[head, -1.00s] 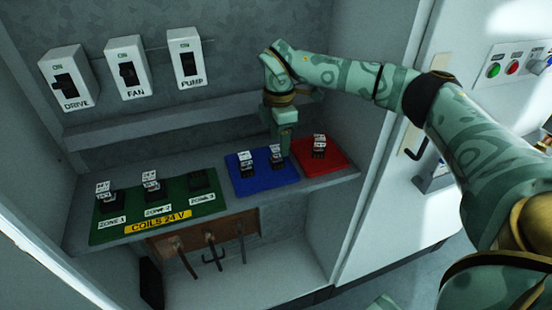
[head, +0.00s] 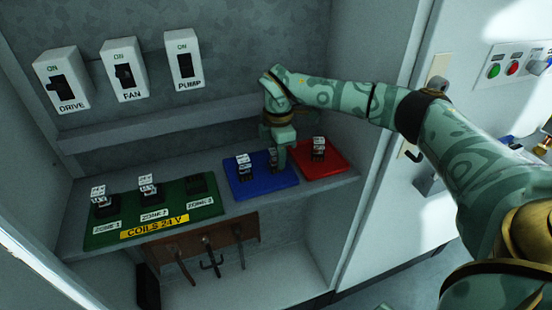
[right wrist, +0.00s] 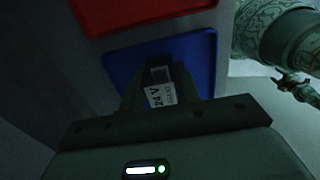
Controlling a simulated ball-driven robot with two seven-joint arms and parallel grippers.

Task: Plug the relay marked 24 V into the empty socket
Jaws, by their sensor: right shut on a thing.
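The relay marked 24 V (right wrist: 161,93) is a small block with a white label, in the right wrist view between the fingers of my right gripper (head: 278,160). That gripper is shut on it, over the right part of the blue mat (head: 254,192); in the head view the fingers mostly hide the relay. I cannot tell whether it touches the mat. The empty socket (head: 196,184) is the dark one at ZONE 3 on the green board (head: 170,222), left of the blue mat. My left gripper is out of view.
Relays stand in ZONE 1 (head: 99,198) and ZONE 2 (head: 149,186). Another relay (head: 243,166) stands on the blue mat and one (head: 318,147) on the red mat (head: 332,162). DRIVE, FAN and PUMP switches (head: 184,60) hang above. A cabinet wall (head: 375,140) rises at right.

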